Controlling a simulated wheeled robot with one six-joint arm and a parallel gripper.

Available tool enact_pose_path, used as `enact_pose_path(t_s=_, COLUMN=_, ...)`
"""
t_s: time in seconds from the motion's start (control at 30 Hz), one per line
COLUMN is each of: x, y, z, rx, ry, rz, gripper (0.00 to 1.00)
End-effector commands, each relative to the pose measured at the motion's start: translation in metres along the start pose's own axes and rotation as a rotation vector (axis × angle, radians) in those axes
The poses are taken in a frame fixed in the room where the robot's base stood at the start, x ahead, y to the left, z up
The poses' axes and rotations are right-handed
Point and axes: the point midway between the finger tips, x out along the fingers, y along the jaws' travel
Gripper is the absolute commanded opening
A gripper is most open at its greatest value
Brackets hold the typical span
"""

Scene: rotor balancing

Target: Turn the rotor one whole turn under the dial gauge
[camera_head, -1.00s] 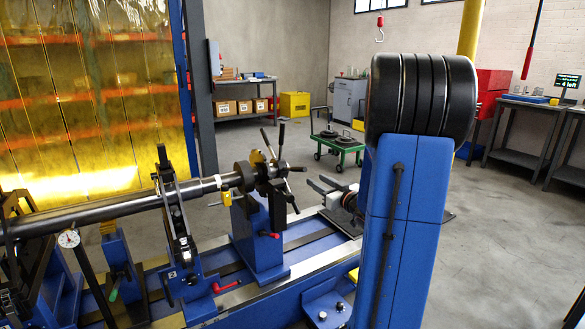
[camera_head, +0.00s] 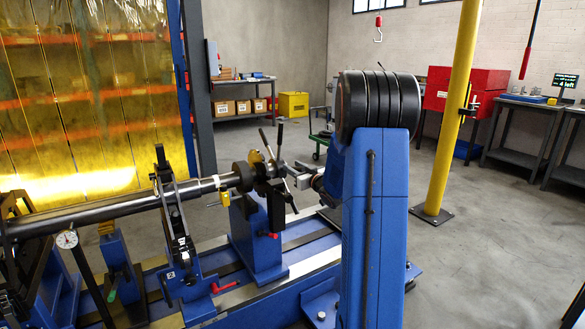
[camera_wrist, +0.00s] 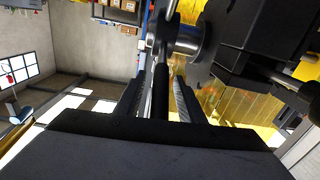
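The rotor's long steel shaft (camera_head: 120,206) lies level across the blue balancing stand at left. The dial gauge (camera_head: 67,239) stands against its left part; its reading is too small to make out. At the shaft's right end is a hub with several black-handled spokes (camera_head: 279,137). My gripper (camera_head: 300,176) is beside these spokes, partly hidden behind my own blue arm. In the wrist view my gripper (camera_wrist: 157,98) has its two fingers apart, with one black spoke handle (camera_wrist: 160,92) between them and gaps showing on both sides. The silver hub end (camera_wrist: 186,40) is just beyond.
A yellow post (camera_head: 453,120) stands at right, with a red cabinet (camera_head: 488,90) behind. A yellow curtain (camera_head: 90,100) hangs at back left.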

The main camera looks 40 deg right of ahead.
Motion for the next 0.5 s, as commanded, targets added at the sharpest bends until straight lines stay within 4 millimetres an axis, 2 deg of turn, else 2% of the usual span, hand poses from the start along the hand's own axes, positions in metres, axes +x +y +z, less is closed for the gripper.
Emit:
enact_pose_path(t_s=0.17, x=0.0117, y=-0.0005, z=0.0003, rx=0.0, ry=-0.001, rz=-0.001, gripper=0.36)
enact_pose_path(t_s=0.47, x=0.0131, y=-0.0003, z=0.0002, rx=0.0, ry=-0.001, rz=0.0, gripper=0.36)
enact_pose_path(t_s=0.5, x=0.0131, y=-0.0003, z=0.0002, rx=0.0, ry=-0.001, rz=0.0, gripper=0.28)
